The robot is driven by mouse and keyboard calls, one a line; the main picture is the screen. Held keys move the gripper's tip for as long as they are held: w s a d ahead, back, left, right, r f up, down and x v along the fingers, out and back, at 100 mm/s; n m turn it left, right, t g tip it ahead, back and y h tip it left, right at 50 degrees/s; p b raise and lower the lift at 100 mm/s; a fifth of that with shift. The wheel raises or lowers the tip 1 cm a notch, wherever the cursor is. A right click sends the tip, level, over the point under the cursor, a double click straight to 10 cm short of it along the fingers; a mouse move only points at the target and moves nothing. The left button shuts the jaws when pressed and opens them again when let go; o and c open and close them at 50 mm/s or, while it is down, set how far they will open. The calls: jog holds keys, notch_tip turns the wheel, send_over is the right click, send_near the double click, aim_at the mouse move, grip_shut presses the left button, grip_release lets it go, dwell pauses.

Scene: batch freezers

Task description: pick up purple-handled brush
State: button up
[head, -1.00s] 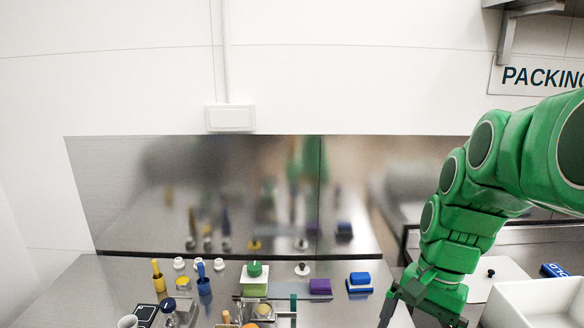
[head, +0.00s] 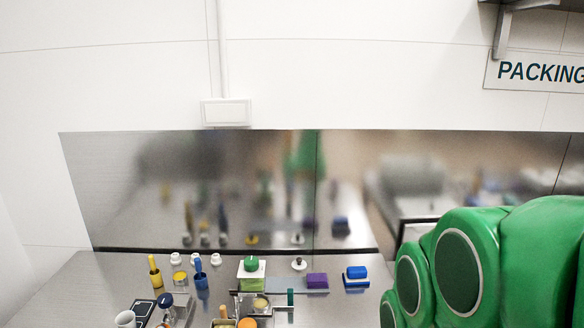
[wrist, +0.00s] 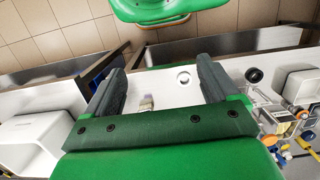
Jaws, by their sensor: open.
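A purple block (head: 317,280) lies on a flat grey strip on the steel counter in the head view; I cannot tell whether it is the brush. In the wrist view a small pale object with a purplish part (wrist: 146,103) lies below my gripper, seen between the fingers. It is too small to identify for sure as the purple-handled brush. My gripper (wrist: 162,68) is open, with nothing held between its fingers. The head view shows only my green arm at lower right; the gripper is out of its frame.
A blue block brush (head: 356,277) stands right of the purple block. A green-topped container (head: 252,268), yellow and blue upright tools and several jars crowd the counter's left. In the wrist view a white bin (wrist: 35,135) is at left and clutter (wrist: 285,115) at right.

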jog(key=c, duration=0.6)
jog(key=shift+o, duration=0.2)
jog(key=w+d+f+n+g+h, duration=0.4)
jog(key=w+d+f+n+h, duration=0.1)
jog(key=d+f+h, duration=0.15)
jog(key=w+f+n+t+h, duration=0.2)
jog(key=w+f+n, duration=0.2)
jog(key=w+n, duration=0.1)
jog(key=w+f+n+t+h, duration=0.2)
jog(key=w+f+n+t, duration=0.1)
jog(key=w, duration=0.4)
jog(key=w+a+f+n+t+h, duration=0.1)
jog(key=w+f+n+t+h, duration=0.1)
jog(key=w+f+n, duration=0.4)
jog(key=shift+w+f+n+t+h, duration=0.3)
jog(key=shift+w+h, duration=0.15)
jog(key=shift+w, duration=0.15)
jog(key=shift+x, duration=3.85)
